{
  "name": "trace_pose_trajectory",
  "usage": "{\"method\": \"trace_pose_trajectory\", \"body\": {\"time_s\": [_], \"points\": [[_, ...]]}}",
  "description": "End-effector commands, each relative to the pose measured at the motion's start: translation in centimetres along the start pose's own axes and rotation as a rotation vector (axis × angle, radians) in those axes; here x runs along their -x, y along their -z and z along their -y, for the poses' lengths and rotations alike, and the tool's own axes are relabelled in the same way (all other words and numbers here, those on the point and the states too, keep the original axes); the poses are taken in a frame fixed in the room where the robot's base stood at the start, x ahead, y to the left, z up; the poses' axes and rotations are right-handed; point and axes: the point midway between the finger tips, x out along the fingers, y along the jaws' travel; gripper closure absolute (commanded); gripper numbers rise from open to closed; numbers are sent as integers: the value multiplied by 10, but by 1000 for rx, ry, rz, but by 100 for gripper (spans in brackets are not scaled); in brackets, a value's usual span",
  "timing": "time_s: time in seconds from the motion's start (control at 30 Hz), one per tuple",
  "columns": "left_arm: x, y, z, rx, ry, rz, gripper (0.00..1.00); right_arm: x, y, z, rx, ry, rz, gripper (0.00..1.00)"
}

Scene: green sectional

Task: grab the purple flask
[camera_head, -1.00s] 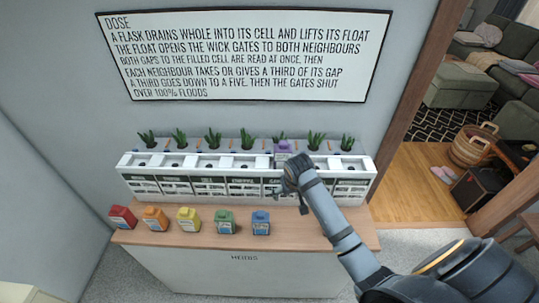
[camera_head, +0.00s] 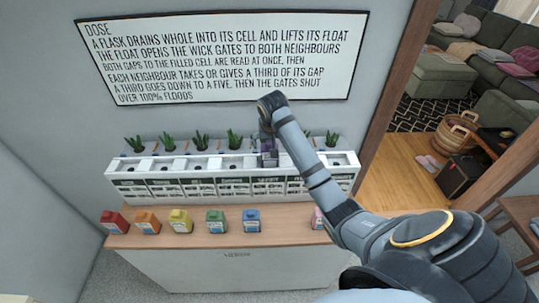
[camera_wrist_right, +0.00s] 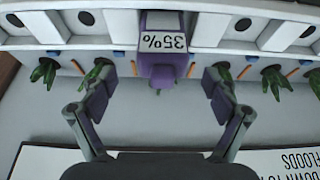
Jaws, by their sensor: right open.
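The purple flask (camera_wrist_right: 165,68) stands in a cell of the white planter row, with a "35%" label that appears upside down in the right wrist view. In the head view the flask (camera_head: 268,147) is partly hidden by my right gripper (camera_head: 268,138), which is above it with the arm coming from the lower right. In the right wrist view my gripper (camera_wrist_right: 160,84) is open, one finger on each side of the flask, with gaps on both sides. My left gripper is not in view.
The white planter (camera_head: 190,187) holds several green plants. Red (camera_head: 115,222), orange (camera_head: 148,222), yellow (camera_head: 181,221), green (camera_head: 216,221) and blue (camera_head: 251,220) flasks line the wooden counter. A pink flask (camera_head: 317,219) stands beside my forearm. A sign (camera_head: 225,57) hangs behind.

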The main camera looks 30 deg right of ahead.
Motion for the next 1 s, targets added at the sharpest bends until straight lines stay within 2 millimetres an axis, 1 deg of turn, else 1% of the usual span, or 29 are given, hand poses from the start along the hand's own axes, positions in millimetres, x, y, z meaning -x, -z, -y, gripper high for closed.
{"method": "trace_pose_trajectory", "body": {"time_s": [0.07,0.17,0.2,0.3,0.4,0.57,0.67,1.0], "points": [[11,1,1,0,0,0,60,-5,2,1,0,-1,6,12],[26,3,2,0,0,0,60,-22,5,3,0,-1,8,12],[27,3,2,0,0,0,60,-30,5,3,0,-2,6,12],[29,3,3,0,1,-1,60,-45,4,3,0,-1,5,12],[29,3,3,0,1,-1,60,-50,4,3,0,0,2,12],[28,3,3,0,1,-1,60,-51,4,3,1,0,1,12],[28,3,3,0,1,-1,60,-51,4,3,1,0,1,24],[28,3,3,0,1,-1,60,-50,4,3,0,0,1,71]]}}
